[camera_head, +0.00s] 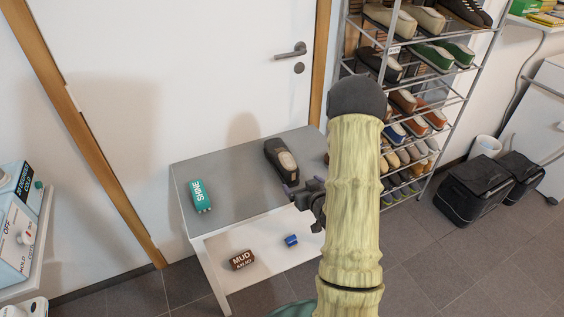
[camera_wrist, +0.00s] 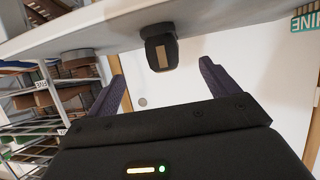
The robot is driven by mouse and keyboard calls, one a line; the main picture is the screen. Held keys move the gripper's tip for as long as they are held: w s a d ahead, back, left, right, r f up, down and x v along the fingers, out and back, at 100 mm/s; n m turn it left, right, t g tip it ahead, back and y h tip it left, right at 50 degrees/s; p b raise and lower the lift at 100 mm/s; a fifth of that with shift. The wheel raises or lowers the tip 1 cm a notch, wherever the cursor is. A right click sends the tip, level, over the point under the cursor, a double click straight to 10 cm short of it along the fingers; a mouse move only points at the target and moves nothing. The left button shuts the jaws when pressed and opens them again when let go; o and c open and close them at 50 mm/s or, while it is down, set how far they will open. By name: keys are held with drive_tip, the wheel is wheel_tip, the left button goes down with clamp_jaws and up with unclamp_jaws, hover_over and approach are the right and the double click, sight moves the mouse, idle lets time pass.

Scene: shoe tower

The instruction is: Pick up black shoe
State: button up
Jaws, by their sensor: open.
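The black shoe (camera_head: 281,160) lies on the grey top of a small table (camera_head: 235,170), near its back right, with a light tan insole showing. In the wrist view the black shoe (camera_wrist: 159,48) shows at the top centre, beyond and between my fingers. My gripper (camera_head: 302,187) is at the table's front right edge, just in front of the shoe and apart from it. In the wrist view my gripper (camera_wrist: 162,75) is open, with nothing between its two purple fingers. My arm hides the table's right end.
A teal SHINE can (camera_head: 200,196) lies on the table's left. A brown MUD can (camera_head: 242,260) and a blue item (camera_head: 291,240) are on the lower shelf. A shoe rack (camera_head: 440,110) with several shoes stands right, near black bins (camera_head: 470,195). A white door (camera_head: 190,80) is behind.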

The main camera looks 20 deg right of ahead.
sight(295, 177)
drive_tip(key=x, duration=0.6)
drive_tip(key=shift+w+f, duration=0.15)
drive_tip(key=shift+w, duration=0.2)
drive_tip(key=shift+x, duration=2.65)
drive_tip(key=shift+s+a+f, duration=0.1)
drive_tip(key=shift+a, duration=0.1)
drive_tip(key=c, duration=1.3)
drive_tip(key=shift+p, duration=0.3)
wheel_tip(295, 177, up, 10)
drive_tip(key=shift+r, duration=0.1)
